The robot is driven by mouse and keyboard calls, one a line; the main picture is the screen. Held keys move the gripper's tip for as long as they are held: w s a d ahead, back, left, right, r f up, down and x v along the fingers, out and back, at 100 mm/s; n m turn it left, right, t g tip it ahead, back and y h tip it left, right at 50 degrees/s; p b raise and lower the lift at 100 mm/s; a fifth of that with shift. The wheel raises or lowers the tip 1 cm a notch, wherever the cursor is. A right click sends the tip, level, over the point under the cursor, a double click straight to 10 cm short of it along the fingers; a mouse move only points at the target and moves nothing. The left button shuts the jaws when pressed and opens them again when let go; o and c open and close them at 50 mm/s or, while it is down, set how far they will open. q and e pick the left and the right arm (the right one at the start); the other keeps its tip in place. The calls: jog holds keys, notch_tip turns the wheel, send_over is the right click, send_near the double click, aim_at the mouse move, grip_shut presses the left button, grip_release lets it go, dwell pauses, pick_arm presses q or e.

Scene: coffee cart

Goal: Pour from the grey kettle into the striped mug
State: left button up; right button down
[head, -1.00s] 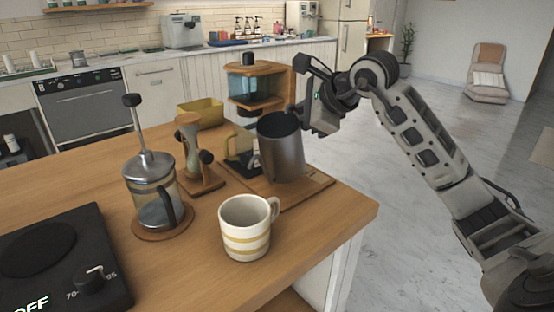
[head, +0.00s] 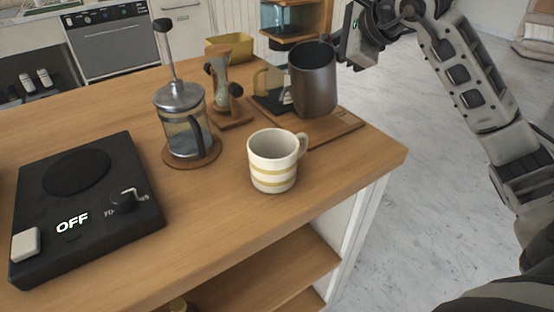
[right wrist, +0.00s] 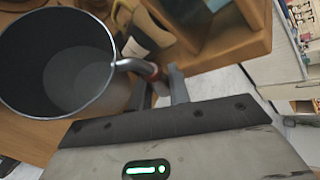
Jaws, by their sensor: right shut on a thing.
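The grey kettle (head: 313,82) is a dark metal, open-topped jug at the back right of the wooden counter. It is upright at the wooden board; I cannot tell whether its base touches the board. My right gripper (head: 348,48) is at its right side. In the right wrist view, the gripper (right wrist: 158,88) is shut on the handle of the kettle (right wrist: 58,62), whose open top shows a grey inside. The striped mug (head: 273,162), cream with tan bands, stands upright in front of the kettle, its handle to the right. My left gripper is not in view.
A French press (head: 181,115) on a round coaster stands left of the mug. Behind are an hourglass-shaped stand (head: 222,85) and a yellow container (head: 229,46). A black hot plate (head: 85,200) reading OFF is at the left. Counter in front of the mug is clear.

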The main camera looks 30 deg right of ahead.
jog(key=shift+r, duration=0.2)
jog(key=shift+r, duration=0.35)
jog(key=shift+a+r, duration=0.1)
dwell(0.4)
jog(key=shift+r+t+h, duration=0.3)
jog(key=shift+s+r, duration=0.1)
jog(key=shift+r, duration=0.05)
dwell(0.3)
jog(key=shift+a+r+n, duration=0.1)
jog(key=shift+r+n, duration=0.15)
jog(key=shift+n, duration=0.05)
jog(key=shift+r, duration=0.1)
jog(key=shift+s+a+r+h, duration=0.1)
jog(key=shift+r+h, duration=0.2)
jog(key=shift+r, duration=0.05)
jog(key=shift+t, duration=0.3)
dwell(0.4)
